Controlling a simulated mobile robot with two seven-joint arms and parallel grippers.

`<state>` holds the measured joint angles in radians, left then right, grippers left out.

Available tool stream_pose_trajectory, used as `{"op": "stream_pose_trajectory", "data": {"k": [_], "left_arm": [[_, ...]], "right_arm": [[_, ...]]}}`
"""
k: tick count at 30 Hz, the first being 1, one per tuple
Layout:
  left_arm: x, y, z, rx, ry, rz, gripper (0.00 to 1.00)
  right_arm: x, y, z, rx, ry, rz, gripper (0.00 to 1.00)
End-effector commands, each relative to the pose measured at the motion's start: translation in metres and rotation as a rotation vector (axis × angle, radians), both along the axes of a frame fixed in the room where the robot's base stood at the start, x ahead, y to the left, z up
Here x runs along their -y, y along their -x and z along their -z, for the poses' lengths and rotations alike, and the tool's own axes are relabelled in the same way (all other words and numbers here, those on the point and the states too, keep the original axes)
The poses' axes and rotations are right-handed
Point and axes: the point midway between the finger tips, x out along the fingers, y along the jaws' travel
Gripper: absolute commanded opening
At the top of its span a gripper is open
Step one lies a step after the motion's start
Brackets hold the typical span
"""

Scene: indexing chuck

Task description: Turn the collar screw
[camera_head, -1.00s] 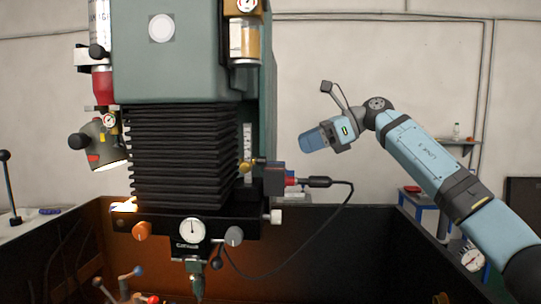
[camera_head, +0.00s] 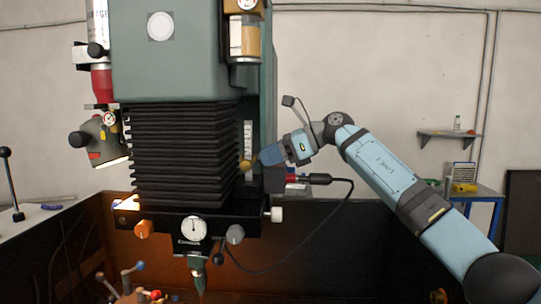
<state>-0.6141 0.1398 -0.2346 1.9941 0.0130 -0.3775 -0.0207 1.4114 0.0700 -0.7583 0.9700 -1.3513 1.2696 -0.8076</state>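A small brass screw (camera_head: 246,164), which looks like the collar screw, sticks out at the right side of the black bellows (camera_head: 183,155), just below a white scale (camera_head: 248,140). My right gripper (camera_head: 268,157) comes in from the right, its blue end pointing left at the brass screw. Its tip is very close to the screw; I cannot tell whether they touch. Its fingers are too small and too hidden to show whether they are open or shut. My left gripper is not in view.
A dark block with a red-collared plug and black cable (camera_head: 318,179) sits just below my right gripper. A white knob (camera_head: 277,214), a grey knob (camera_head: 235,234), an orange knob (camera_head: 143,229) and a dial gauge (camera_head: 192,229) are on the lower head. Free room lies to the right.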

Motion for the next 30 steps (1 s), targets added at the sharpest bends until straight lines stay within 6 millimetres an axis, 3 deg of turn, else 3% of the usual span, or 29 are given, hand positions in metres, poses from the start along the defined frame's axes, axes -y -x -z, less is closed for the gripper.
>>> {"op": "stream_pose_trajectory", "data": {"k": [1, 3, 12, 19, 20, 23, 30], "left_arm": [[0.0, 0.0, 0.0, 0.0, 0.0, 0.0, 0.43], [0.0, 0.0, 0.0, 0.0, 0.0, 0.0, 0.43], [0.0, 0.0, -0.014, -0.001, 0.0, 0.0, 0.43], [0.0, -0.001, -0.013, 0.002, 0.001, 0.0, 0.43], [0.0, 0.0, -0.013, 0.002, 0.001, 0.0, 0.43], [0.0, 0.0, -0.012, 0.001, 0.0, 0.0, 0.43], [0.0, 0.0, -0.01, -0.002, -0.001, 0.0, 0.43]], "right_arm": [[0.0, 0.0, 0.0, 0.0, 0.0, 0.0, 0.14], [0.0, 0.0, 0.0, 0.0, 0.0, 0.0, 0.0], [0.0, -0.001, -0.003, -0.116, 0.0, 0.0, 0.0], [0.0, -0.001, -0.001, -0.124, 0.0, -0.001, 0.0], [0.0, -0.001, -0.001, -0.124, 0.0, -0.001, 0.27], [0.0, -0.001, -0.001, -0.124, 0.0, -0.001, 0.48], [0.0, -0.001, -0.001, -0.123, 0.0, -0.001, 0.48]]}}
